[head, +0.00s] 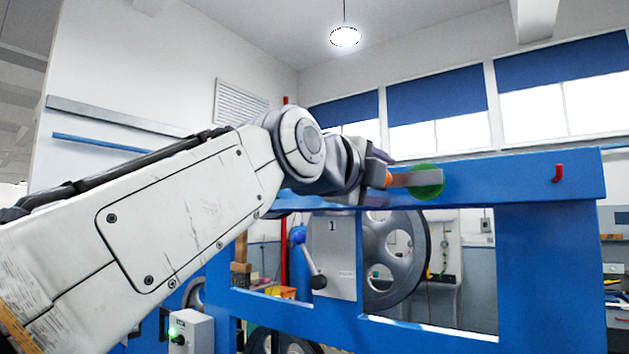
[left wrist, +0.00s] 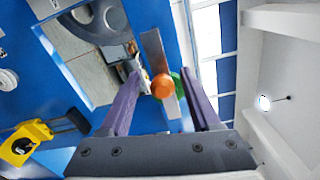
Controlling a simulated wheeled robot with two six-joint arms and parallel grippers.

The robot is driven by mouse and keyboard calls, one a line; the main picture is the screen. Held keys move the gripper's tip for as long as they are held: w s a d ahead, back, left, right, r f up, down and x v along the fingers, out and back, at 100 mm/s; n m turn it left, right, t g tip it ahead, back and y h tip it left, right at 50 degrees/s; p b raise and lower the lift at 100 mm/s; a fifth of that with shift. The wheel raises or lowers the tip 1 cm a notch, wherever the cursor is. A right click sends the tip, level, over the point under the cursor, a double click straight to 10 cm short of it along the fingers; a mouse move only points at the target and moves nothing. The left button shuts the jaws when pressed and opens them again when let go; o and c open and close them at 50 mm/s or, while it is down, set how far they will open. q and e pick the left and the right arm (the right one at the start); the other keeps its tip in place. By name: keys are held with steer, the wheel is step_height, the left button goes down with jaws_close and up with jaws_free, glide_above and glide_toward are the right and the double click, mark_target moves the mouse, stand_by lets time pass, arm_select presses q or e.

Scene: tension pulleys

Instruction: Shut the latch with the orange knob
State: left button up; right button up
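The orange knob (head: 389,179) sits at the left end of a flat grey latch bar (head: 426,178) on the blue frame's top beam. A green disc (head: 429,193) shows behind the bar. My left gripper (head: 380,168) is at the knob, partly hidden by its own wrist in the head view. In the left wrist view, my left gripper (left wrist: 160,74) is open, with its two purple fingers on either side of the orange knob (left wrist: 162,87). A gap shows between the knob and the right-hand finger. My right gripper is in neither view.
The blue frame (head: 546,230) spans the right side, with a red peg (head: 558,172) on its top beam. Below the beam are a plate marked 1 (head: 333,250), a blue-balled lever (head: 298,235) and a grey pulley wheel (head: 400,270). Above the beam is free room.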

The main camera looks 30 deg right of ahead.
arm_select(q)
steer(key=shift+a, duration=0.1)
steer(key=shift+s+a+b, duration=0.25)
steer(key=shift+a+b, duration=0.05)
steer(key=shift+b, duration=0.05)
steer(key=b+v, duration=0.4)
steer(key=v, duration=0.5)
steer(key=shift+a, duration=0.25)
steer(key=shift+s, duration=0.1)
